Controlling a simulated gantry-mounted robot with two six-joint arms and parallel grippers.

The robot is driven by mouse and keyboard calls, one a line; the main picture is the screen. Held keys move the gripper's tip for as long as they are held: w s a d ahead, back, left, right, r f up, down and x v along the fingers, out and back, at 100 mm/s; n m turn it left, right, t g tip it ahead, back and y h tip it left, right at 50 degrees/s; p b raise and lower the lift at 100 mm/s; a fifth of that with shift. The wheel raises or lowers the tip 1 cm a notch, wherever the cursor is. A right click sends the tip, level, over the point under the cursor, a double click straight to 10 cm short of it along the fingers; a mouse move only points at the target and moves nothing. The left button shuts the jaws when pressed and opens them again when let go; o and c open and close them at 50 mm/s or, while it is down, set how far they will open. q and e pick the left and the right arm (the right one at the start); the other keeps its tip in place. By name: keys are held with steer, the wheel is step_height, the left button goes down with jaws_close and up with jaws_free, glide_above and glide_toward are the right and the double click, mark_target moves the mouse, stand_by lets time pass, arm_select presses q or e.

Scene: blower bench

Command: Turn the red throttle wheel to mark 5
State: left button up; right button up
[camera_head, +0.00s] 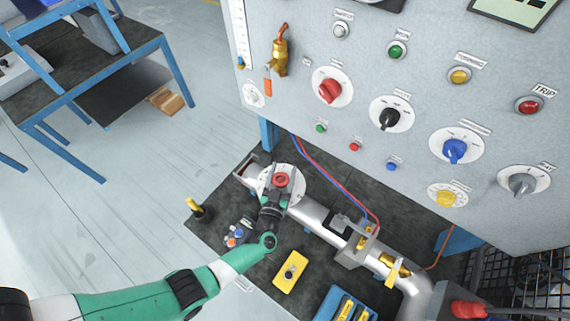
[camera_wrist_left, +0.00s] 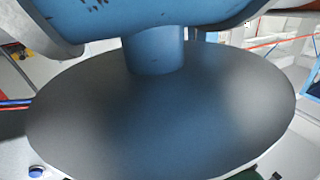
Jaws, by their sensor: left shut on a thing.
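The red throttle wheel (camera_head: 281,180) sits over a round white dial (camera_head: 305,187) at the upper left end of the silver pipe. The dial's marks are too small to read, so I cannot tell the wheel's setting. My left gripper (camera_head: 275,196) is at the wheel from the front and shut on it; its fingers hide part of the wheel and dial. The left wrist view is filled by a dark grey disc (camera_wrist_left: 200,115) with a blue stem and blue body (camera_wrist_left: 140,20) above it; I cannot tell which part this is. My right gripper is not in view.
A grey panel (camera_head: 430,185) with several knobs and buttons stands behind the pipe (camera_head: 318,219). Red and blue hoses run close by the wheel. A yellow box (camera_head: 291,272), a blue tray (camera_head: 331,301) and small parts lie on the dark bench mat. Open floor is at left.

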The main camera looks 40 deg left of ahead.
arm_select(q)
steer(key=shift+n+g+y+b, duration=0.35)
steer(key=shift+n+g+y, duration=0.5)
steer(key=shift+y, duration=0.25)
steer(key=shift+s+a+f+n+g+y+b, duration=0.1)
steer(key=shift+a+n+g+y+b, duration=0.05)
steer(key=shift+n+g+y+b, duration=0.3)
steer(key=shift+s+a+f+n+g+y+b, duration=0.1)
steer(key=shift+n+g+y+b, duration=0.2)
steer(key=shift+n+g+y, duration=0.25)
steer(key=n+g+y+b, duration=0.2)
steer(key=g, duration=0.1)
steer(key=shift+s+a+b, duration=0.2)
steer(key=shift+s+b, duration=0.1)
steer(key=shift+b, duration=0.1)
steer(key=shift+s+a+r+n+g+y+b, duration=0.15)
steer(key=shift+n+g+y+b, duration=0.15)
steer(key=shift+n+g+b, duration=0.2)
steer(key=shift+r, duration=0.1)
steer(key=o, duration=1.4)
